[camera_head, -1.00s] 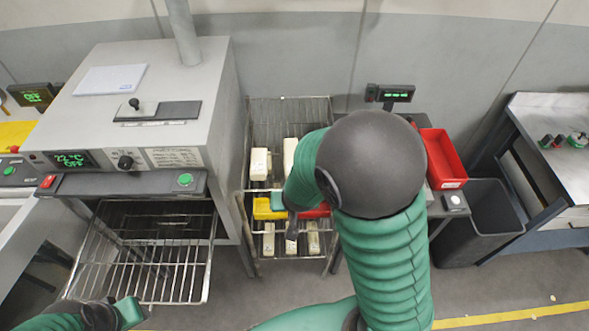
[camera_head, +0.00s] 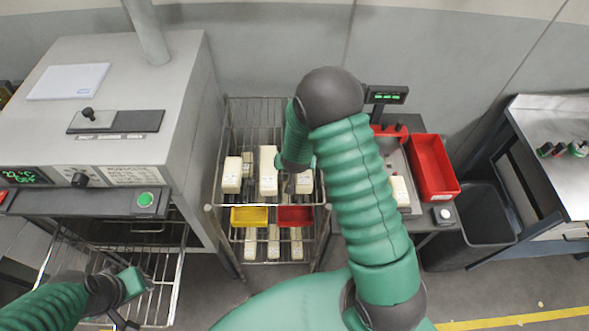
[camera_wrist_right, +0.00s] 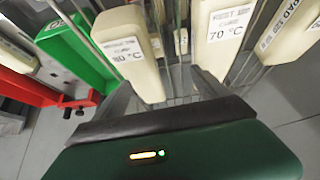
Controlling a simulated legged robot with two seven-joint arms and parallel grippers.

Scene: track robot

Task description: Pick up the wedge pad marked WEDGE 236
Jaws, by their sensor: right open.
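No label reading WEDGE 236 is legible. Cream blocks stand on the wire rack's upper shelf, among them a left one (camera_head: 232,175), a taller middle one (camera_head: 268,172) and a right one (camera_head: 305,182) partly behind my right gripper (camera_head: 292,183). In the right wrist view my right gripper (camera_wrist_right: 170,92) is open and empty. Ahead of its fingers are a cream block labelled 80 °C (camera_wrist_right: 128,55) and one labelled 70 °C (camera_wrist_right: 222,35). A third block (camera_wrist_right: 290,35), with "PAD" partly readable, is cut off at the right. My left gripper (camera_head: 122,312) is low at left, its jaw state unclear.
The wire rack (camera_head: 240,110) also holds a yellow bin (camera_head: 249,217), a red bin (camera_head: 296,217) and lower cream blocks (camera_head: 273,243). A grey oven (camera_head: 130,60) stands left. Right are another cream block (camera_head: 399,190), a red tray (camera_head: 432,165) and a dark waste bin (camera_head: 470,225).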

